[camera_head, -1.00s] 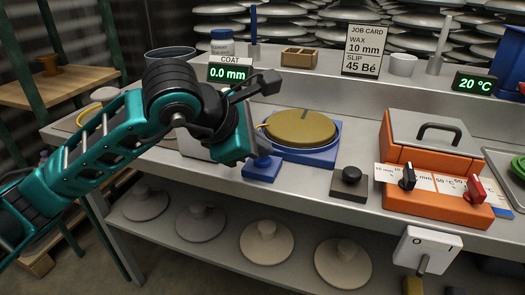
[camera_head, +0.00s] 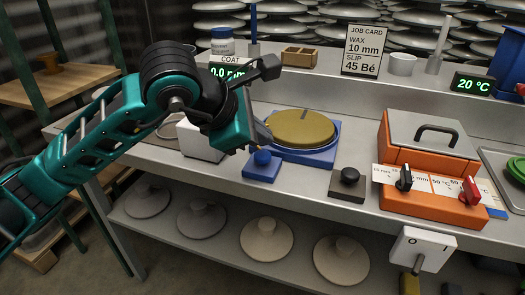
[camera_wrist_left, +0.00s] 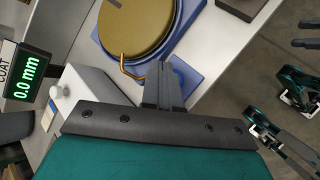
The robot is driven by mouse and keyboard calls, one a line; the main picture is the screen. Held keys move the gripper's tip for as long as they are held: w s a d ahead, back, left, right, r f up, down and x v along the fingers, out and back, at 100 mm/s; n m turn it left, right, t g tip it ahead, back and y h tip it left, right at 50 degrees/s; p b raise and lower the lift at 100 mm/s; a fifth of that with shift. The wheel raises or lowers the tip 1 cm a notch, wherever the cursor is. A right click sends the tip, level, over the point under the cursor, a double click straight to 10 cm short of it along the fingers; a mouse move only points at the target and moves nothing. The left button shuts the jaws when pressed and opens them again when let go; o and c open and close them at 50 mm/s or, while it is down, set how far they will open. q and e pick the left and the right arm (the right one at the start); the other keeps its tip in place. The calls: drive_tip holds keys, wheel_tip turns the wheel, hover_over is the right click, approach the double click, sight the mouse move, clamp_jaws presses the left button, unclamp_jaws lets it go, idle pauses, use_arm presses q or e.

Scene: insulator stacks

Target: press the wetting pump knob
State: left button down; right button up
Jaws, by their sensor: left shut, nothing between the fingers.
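A round blue knob (camera_head: 262,157) stands on a small blue block (camera_head: 261,171) at the bench's front, by the blue tray (camera_head: 322,155) with a yellow-brown disc (camera_head: 300,128). My left gripper (camera_head: 264,139) is shut and empty, its fingertips just above and behind the blue knob in the picture. I cannot tell if they touch it.
A black knob on a dark block (camera_head: 348,187) stands to the right, then an orange box (camera_head: 430,206) with switches. A white box (camera_head: 200,143) is left of my gripper. The coat display (camera_wrist_left: 30,78) reads 0.0 mm. Bare bench lies between the blocks.

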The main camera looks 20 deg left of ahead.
sight(259, 156)
use_arm(q)
drive_tip(key=shift+r+p, duration=1.45)
drive_tip(key=shift+r, duration=1.05)
drive_tip(key=shift+f, duration=0.1)
